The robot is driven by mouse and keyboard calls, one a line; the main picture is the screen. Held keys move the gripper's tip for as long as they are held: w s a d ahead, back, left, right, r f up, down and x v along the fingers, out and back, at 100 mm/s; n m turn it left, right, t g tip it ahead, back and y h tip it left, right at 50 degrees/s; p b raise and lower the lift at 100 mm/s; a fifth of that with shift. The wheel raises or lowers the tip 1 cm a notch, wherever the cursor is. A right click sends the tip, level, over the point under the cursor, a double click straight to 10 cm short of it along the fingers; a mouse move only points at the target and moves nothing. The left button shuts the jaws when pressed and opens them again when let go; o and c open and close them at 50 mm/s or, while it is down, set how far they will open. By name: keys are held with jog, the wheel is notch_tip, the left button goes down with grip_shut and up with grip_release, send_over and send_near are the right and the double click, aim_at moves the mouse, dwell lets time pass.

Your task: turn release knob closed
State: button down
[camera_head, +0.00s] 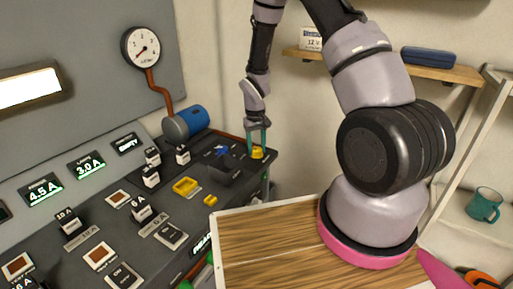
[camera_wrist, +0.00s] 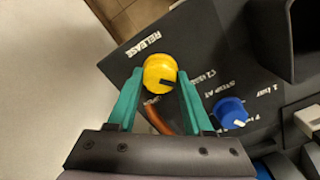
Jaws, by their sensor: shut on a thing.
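The yellow release knob (camera_wrist: 160,72) sits on the dark console under the printed word RELEASE, with a dark pointer mark on its face. It also shows in the head view (camera_head: 257,153) at the console's far right corner. My gripper (camera_wrist: 160,80) has its two teal fingers on either side of the knob, shut on it. In the head view my gripper (camera_head: 257,138) reaches down to the knob from above. The fingertips partly cover the knob's sides.
A blue knob (camera_wrist: 230,112) is close to the right of my gripper. A gauge (camera_head: 141,47) is on the wall. A wooden surface (camera_head: 265,245) lies in front.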

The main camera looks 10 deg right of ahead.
aim_at(256, 149)
jog(key=shift+n, duration=0.4)
jog(key=shift+c, duration=1.5)
grip_release()
jog(key=shift+r, duration=0.15)
notch_tip(256, 149, up, 10)
jog(key=shift+a+r, duration=0.15)
jog(key=shift+r, duration=0.1)
